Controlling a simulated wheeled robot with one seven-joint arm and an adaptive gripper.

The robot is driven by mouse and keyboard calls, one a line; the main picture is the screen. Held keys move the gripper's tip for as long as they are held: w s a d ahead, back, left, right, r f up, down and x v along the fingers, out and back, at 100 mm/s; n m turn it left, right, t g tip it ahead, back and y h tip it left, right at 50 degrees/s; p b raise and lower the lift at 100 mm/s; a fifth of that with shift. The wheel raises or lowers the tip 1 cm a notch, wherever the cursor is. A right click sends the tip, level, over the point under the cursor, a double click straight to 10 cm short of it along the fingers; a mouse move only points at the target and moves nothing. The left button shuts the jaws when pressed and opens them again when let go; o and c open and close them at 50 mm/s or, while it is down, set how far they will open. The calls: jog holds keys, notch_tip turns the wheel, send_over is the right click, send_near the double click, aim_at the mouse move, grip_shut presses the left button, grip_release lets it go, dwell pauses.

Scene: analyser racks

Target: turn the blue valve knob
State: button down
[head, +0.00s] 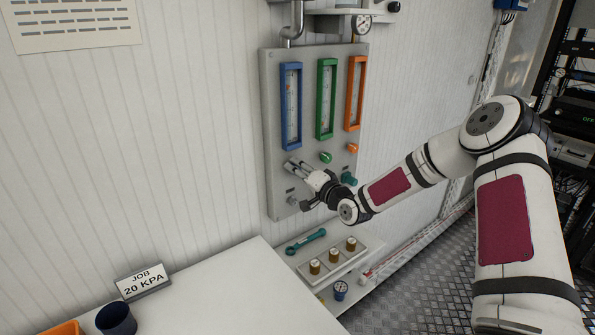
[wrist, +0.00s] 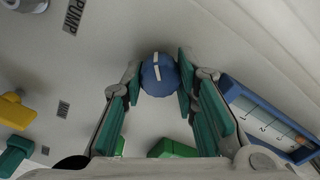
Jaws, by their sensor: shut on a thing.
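The blue valve knob (wrist: 158,76) is in the wrist view, round, with a white line on its face. My gripper (wrist: 159,72) has its two green-padded fingertips on either side of the knob, closed on it. In the head view my gripper (head: 296,166) is at the grey panel (head: 270,130), below the blue-framed gauge tube (head: 291,106). The blue knob is hidden behind the fingers there. The blue gauge frame also shows in the wrist view (wrist: 262,117).
A green knob (head: 326,157), an orange knob (head: 352,148) and a teal handle (head: 349,179) are close to the right of my gripper. Below are a shelf with a teal wrench (head: 306,241) and a tray of several brown capped items. A "JOB 20 KPA" sign (head: 143,283) stands on the white table.

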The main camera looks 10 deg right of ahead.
dwell(0.4)
jog(key=c, duration=1.2)
grip_release()
jog(key=shift+c, duration=0.2)
jog(key=v, duration=1.2)
